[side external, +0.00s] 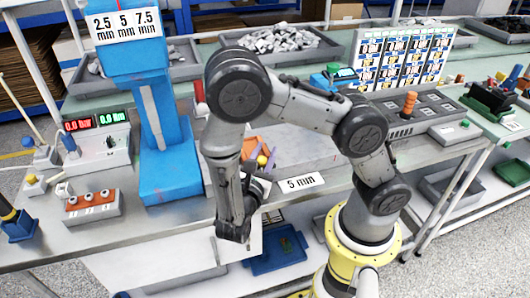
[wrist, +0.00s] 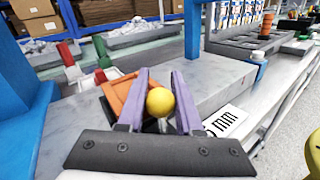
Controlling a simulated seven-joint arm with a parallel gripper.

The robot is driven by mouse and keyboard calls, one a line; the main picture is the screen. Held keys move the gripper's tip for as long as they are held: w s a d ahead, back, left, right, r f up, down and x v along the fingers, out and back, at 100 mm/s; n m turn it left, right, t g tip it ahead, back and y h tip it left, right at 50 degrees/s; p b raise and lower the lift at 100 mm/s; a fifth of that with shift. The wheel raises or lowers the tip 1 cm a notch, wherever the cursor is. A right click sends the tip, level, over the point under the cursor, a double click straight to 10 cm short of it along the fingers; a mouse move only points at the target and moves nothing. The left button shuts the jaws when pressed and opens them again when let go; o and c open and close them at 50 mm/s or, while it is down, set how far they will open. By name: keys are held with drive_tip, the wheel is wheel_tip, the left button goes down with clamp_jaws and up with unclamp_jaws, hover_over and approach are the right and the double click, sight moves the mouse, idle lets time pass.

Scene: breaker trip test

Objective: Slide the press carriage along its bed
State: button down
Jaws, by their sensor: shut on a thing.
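My gripper (wrist: 160,88) has its two purple fingers on either side of a yellow ball knob (wrist: 160,102) and is shut on it. An orange part (wrist: 118,92) lies just behind and left of the knob; it may belong to the press carriage, but my fingers hide part of it. In the side view my gripper (side external: 266,161), the yellow knob (side external: 262,160) and the orange part (side external: 250,146) are partly covered by my arm. A tall blue press column (side external: 155,110) stands to the left, with a "2.5 5 7.5 mm" sign (side external: 125,24) on its head.
A "5 mm" label (side external: 300,183) lies at the bench front, right of my gripper. A grey slab (wrist: 185,80) is behind the fingers. A box with red and green displays (side external: 102,145) and a three-knob box (side external: 92,205) stand left. A control panel (side external: 415,112) stands right.

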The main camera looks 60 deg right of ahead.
idle(0.4)
drive_tip(key=s+d, duration=1.2)
drive_tip(key=shift+s+d, duration=0.35)
drive_tip(key=shift+s, duration=0.05)
drive_tip(key=c, duration=0.6)
unclamp_jaws()
drive_tip(key=shift+s+a, duration=0.25)
drive_tip(key=shift+a, duration=1)
drive_tip(key=shift+s+a, duration=0.2)
drive_tip(key=shift+a, duration=1)
drive_tip(key=shift+s+a, duration=0.25)
drive_tip(key=shift+a, duration=1)
